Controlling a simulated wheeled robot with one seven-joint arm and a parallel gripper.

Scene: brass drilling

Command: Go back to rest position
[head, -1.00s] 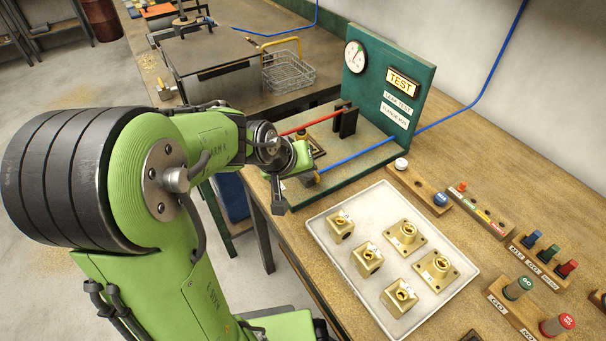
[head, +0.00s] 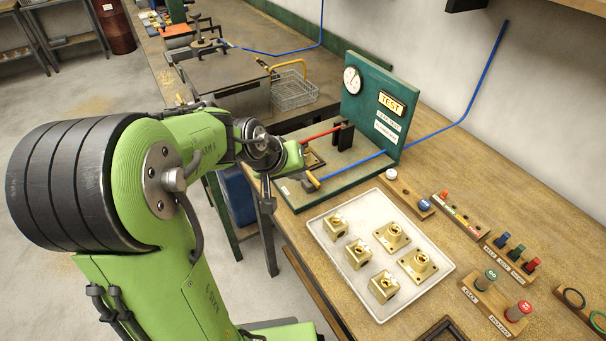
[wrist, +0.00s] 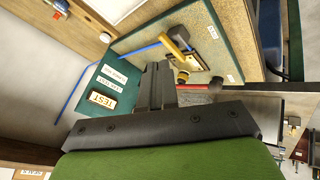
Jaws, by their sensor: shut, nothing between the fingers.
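My arm reaches out over the bench in the head view, and my gripper (head: 267,202) hangs at its end, left of the leak-test rig and tray. In the wrist view the dark fingers of my gripper (wrist: 157,70) are together with nothing between them. The wrist stands close to the rig's front edge; the exact gap cannot be told.
A white tray (head: 327,238) with several brass fittings lies in front of the rig. Holders with colored plugs and stamps (head: 492,303) stand at the right. A wire basket (head: 294,95) sits behind on another bench. Open floor (head: 90,110) lies at the left.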

